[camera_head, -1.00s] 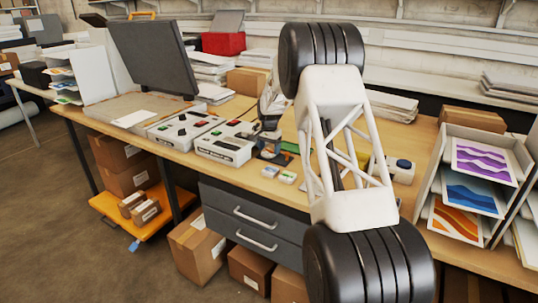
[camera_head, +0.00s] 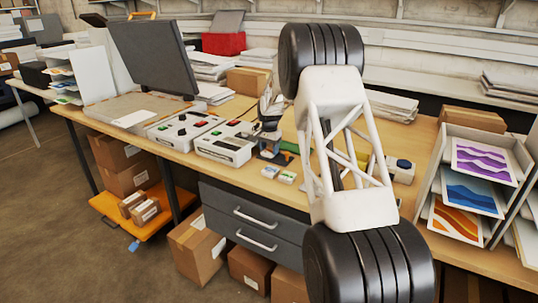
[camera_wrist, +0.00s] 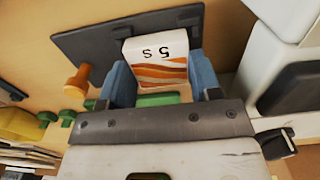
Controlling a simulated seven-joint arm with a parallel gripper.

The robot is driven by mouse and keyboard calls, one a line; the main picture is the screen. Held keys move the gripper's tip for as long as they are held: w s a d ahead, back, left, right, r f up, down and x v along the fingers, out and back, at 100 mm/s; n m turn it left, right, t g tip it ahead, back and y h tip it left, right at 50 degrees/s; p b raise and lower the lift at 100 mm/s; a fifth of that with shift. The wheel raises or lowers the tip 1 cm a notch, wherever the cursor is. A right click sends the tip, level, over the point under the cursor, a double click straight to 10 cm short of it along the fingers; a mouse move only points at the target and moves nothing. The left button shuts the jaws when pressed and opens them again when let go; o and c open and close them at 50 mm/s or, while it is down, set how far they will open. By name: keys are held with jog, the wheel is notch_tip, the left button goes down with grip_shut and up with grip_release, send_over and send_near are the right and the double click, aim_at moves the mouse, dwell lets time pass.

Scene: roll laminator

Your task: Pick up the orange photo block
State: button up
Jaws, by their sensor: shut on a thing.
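The orange photo block (camera_wrist: 160,68) has a white face marked "5S" and orange wavy stripes. It sits between the two blue fingers of my gripper (camera_wrist: 163,82) in the wrist view, and the fingers are shut on it. A dark flat plate (camera_wrist: 85,45) lies beneath and behind it; I cannot tell whether the block touches the plate. In the head view my gripper (camera_head: 268,152) is low over the table beside the grey control boxes, and the block is not clearly seen there.
Two small photo blocks, one (camera_head: 270,172) and another (camera_head: 287,177), lie near the table's front edge. A grey control box (camera_head: 226,143) stands left of my gripper. An orange peg (camera_wrist: 78,78) and green pegs show in the wrist view. A print rack (camera_head: 462,185) stands at right.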

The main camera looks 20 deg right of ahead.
aim_at(269, 151)
jog(key=shift+r, duration=2.05)
jog(key=shift+r, duration=0.1)
